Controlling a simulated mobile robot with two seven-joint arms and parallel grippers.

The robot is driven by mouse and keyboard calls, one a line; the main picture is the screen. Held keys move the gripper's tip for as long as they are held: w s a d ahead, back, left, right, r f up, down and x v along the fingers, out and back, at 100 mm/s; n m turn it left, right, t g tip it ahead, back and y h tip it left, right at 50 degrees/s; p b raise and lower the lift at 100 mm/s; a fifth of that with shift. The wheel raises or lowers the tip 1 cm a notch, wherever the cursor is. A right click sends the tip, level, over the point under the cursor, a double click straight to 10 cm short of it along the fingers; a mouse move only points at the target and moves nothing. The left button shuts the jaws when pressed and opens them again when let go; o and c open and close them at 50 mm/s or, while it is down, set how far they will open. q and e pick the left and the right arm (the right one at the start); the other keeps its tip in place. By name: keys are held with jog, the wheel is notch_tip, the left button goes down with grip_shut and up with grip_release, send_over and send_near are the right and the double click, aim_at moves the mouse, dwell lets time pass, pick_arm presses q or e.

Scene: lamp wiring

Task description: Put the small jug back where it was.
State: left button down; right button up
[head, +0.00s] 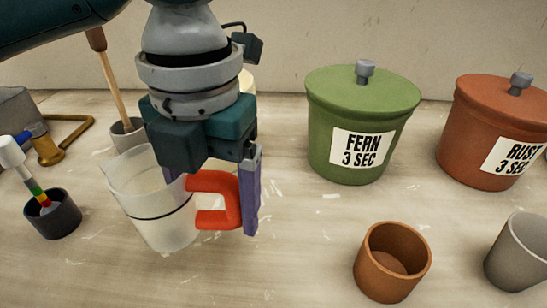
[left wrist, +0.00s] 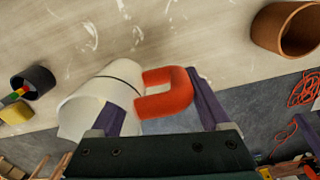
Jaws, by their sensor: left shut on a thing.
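The small jug (head: 150,205) is translucent white with a dark line around it and a red handle (head: 212,182). It leans a little in the head view. My left gripper (head: 217,198) is shut on the red handle, with one purple finger on the handle's outer side and the other largely hidden behind the jug. My right gripper is not in view.
A green lidded pot (head: 350,115) labelled FERN and a rust pot (head: 475,130) labelled RUST stand at the back. A terracotta cup (head: 372,270) and a grey cup (head: 510,262) stand at front right. A dark cup (head: 58,222) is left. The worktop's middle is clear.

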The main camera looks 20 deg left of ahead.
pick_arm(q)
notch_tip(320, 180, down, 7)
jog(key=shift+r+b, duration=0.1)
jog(key=shift+b, duration=0.35)
jog(key=shift+f, duration=0.2)
grip_release()
jog(key=shift+r, duration=0.1)
